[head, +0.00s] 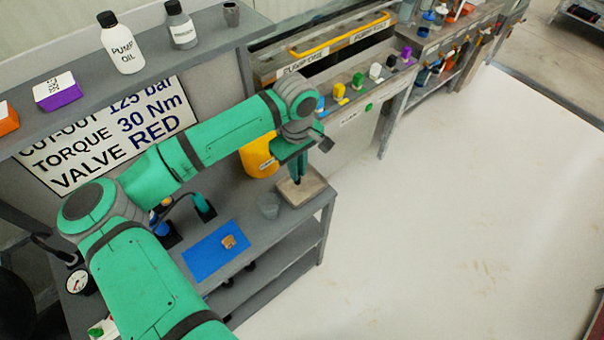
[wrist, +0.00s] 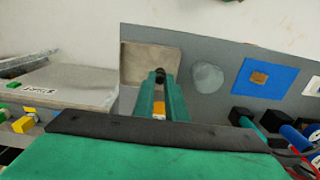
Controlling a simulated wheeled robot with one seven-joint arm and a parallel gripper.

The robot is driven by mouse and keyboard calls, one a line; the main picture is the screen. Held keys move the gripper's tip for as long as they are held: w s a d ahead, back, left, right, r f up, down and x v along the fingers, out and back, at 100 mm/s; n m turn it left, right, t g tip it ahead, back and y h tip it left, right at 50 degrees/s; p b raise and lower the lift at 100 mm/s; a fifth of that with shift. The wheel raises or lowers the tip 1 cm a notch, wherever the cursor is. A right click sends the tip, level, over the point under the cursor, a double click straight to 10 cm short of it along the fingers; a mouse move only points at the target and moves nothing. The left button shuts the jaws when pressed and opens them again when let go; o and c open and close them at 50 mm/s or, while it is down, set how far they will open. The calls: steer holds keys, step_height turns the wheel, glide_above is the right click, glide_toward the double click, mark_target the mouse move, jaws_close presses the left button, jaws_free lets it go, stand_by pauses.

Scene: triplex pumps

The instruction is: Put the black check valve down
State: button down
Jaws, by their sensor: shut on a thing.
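My gripper (head: 298,178) points down over a beige square tray (head: 312,186) at the right end of the grey workbench. In the wrist view, my gripper (wrist: 161,82) is shut on the small black check valve (wrist: 160,72), whose dark end shows between the fingertips. Behind the valve lies the bare floor of the tray (wrist: 140,56). The valve is at or just above the tray; I cannot tell whether it touches. In the head view the fingers hide the valve.
A blue mat (head: 204,254) with a small tan part (head: 229,241) lies nearer. A yellow container (head: 257,158) is behind my gripper. The pump bench with coloured valves (head: 340,92) stands beyond. The floor at right is clear.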

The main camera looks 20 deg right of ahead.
steer(key=f, duration=0.2)
steer(key=w+d+f, duration=0.1)
steer(key=f, duration=0.3)
steer(key=shift+w+d+f, duration=0.1)
steer(key=shift+w+d, duration=0.25)
steer(key=c, duration=1.8)
jaws_free()
steer(key=shift+d, duration=0.1)
